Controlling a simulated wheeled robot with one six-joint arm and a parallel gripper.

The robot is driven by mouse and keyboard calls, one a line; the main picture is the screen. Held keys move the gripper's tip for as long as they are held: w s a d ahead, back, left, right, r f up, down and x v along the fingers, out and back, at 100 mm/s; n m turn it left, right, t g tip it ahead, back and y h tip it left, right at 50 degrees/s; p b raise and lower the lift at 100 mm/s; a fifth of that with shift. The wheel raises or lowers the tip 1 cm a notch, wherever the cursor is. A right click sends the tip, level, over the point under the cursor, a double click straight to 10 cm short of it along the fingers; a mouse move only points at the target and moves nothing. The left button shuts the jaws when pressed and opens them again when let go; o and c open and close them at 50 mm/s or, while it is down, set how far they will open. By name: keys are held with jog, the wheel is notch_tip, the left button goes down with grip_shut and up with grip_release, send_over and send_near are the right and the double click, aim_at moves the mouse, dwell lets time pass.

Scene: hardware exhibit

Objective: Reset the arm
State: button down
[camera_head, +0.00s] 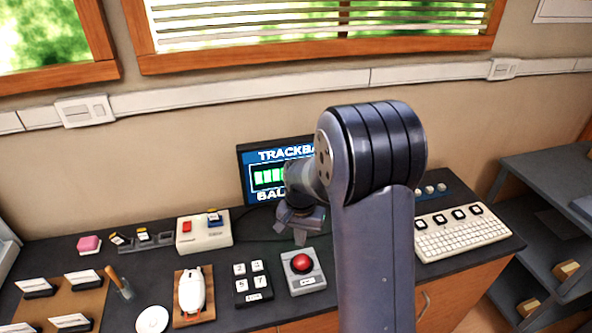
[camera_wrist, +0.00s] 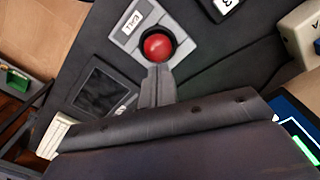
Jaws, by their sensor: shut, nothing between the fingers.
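My gripper (camera_head: 300,235) hangs over the dark desk, in front of the monitor and just behind a grey trackball unit (camera_head: 305,284) with a red ball. In the wrist view my gripper (camera_wrist: 158,72) has its fingers together, with nothing between them. Their tips appear close to the red ball (camera_wrist: 158,46); I cannot tell whether they touch it. My arm stands in the middle of the head view and hides part of the desk and the monitor.
A monitor (camera_head: 262,178) stands behind my gripper. A keypad (camera_head: 252,282), a white mouse (camera_head: 192,292) and a beige box (camera_head: 204,234) lie to the left. A white keyboard (camera_head: 462,236) lies to the right. Dark shelves (camera_head: 545,165) stand at the far right.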

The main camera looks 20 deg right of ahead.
aim_at(300, 257)
jog(key=shift+r+p, duration=0.3)
jog(key=shift+r, duration=0.4)
jog(key=shift+f, duration=0.15)
notch_tip(300, 257, down, 7)
jog(key=b, duration=0.5)
jog(key=shift+r, duration=0.2)
